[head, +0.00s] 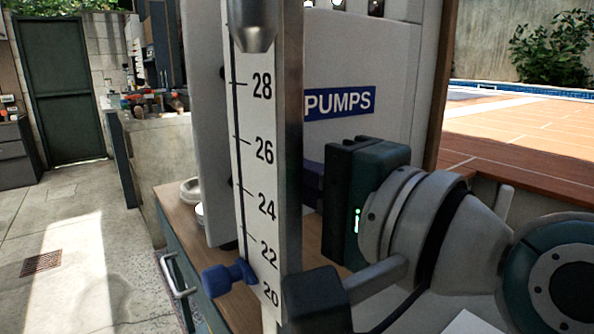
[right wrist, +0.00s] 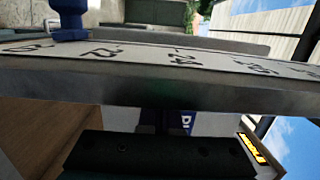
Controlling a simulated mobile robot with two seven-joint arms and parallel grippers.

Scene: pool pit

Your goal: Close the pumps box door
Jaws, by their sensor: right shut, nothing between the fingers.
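The pumps box is a grey-white box with a blue PUMPS label (head: 340,102), on a wooden-topped counter. A pale panel (head: 206,130), apparently its door, stands out at the left of the box, partly hidden by an upright scale strip (head: 262,130). My right gripper (head: 313,178) is shut and empty, in front of the box below the label, its fingertips partly behind the strip. In the right wrist view, the closed fingers (right wrist: 165,121) show beyond the strip's edge with part of a blue label beside them. My left gripper is not in view.
The numbered strip crosses close in front, with a blue knob (head: 229,277) low on it; the strip also crosses the right wrist view (right wrist: 150,80). The counter (head: 172,207) has a drawer handle (head: 178,276). Open concrete floor (head: 70,220) lies left; a tiled pool deck (head: 520,135) lies right.

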